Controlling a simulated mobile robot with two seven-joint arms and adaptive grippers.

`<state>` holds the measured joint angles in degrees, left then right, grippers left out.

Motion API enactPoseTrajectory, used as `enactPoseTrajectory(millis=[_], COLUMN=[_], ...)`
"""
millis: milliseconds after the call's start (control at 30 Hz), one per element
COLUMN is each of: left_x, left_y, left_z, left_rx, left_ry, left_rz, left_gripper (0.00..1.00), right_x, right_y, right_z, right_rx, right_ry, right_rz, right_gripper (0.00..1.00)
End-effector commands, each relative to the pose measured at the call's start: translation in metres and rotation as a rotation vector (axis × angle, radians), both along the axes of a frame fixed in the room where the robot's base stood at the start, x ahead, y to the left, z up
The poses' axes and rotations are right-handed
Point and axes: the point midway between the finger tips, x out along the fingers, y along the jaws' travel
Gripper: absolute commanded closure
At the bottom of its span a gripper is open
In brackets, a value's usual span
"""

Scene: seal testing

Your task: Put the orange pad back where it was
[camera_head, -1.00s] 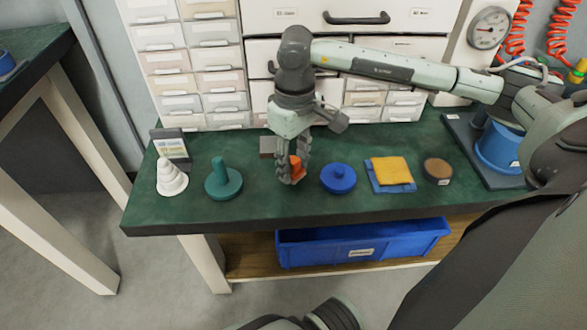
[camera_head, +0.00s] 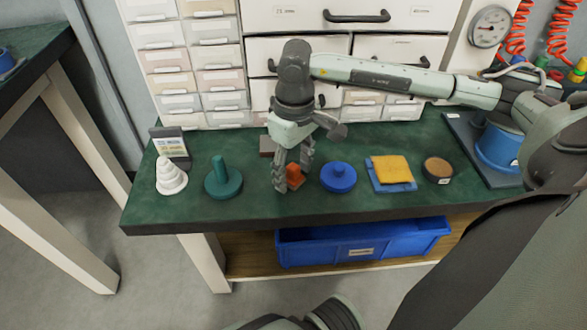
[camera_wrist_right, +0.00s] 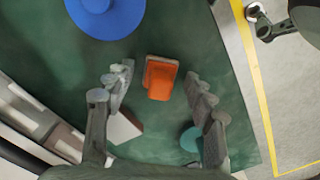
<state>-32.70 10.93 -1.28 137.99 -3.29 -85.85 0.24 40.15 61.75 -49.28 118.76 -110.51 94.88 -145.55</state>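The orange pad (camera_head: 295,176), a small orange block, stands on the green bench top between the teal knobbed disc (camera_head: 224,182) and the blue knobbed disc (camera_head: 338,178). It also shows in the right wrist view (camera_wrist_right: 160,80). My right gripper (camera_head: 292,180) points down over it. In the wrist view its fingers (camera_wrist_right: 160,92) are spread on either side of the pad, with a visible gap on both sides. The gripper is open and holds nothing.
A yellow pad on a blue tray (camera_head: 376,187) and a round brown-topped pot (camera_head: 438,168) stand to the right. A white stepped cone (camera_head: 170,178) and a small sign (camera_head: 170,143) stand at left. A small grey-brown block (camera_head: 266,145) lies behind the gripper. Drawers back the bench.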

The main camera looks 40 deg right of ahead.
Motion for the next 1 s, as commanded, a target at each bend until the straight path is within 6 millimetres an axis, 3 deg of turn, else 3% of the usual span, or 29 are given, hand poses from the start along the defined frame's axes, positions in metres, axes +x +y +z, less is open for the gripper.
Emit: enactPoseTrajectory(millis=[367, 800, 1000], left_x=[-0.007, -0.006, -0.006], left_y=[0.006, 0.005, 0.005], left_z=[-0.005, -0.007, -0.008], left_rx=[0.009, 0.008, 0.007], left_ry=[0.041, 0.039, 0.040], left_rz=[0.014, 0.012, 0.012], left_gripper=[0.60, 0.60, 0.60], right_x=[0.001, 0.001, 0.001], right_y=[0.000, -0.002, -0.002], right_z=[0.008, 0.099, 0.120], right_rx=[0.000, 0.000, 0.000], right_ry=[-0.002, -0.004, -0.002], right_rz=[0.000, 0.001, 0.000], right_gripper=[0.46, 0.46, 0.46])
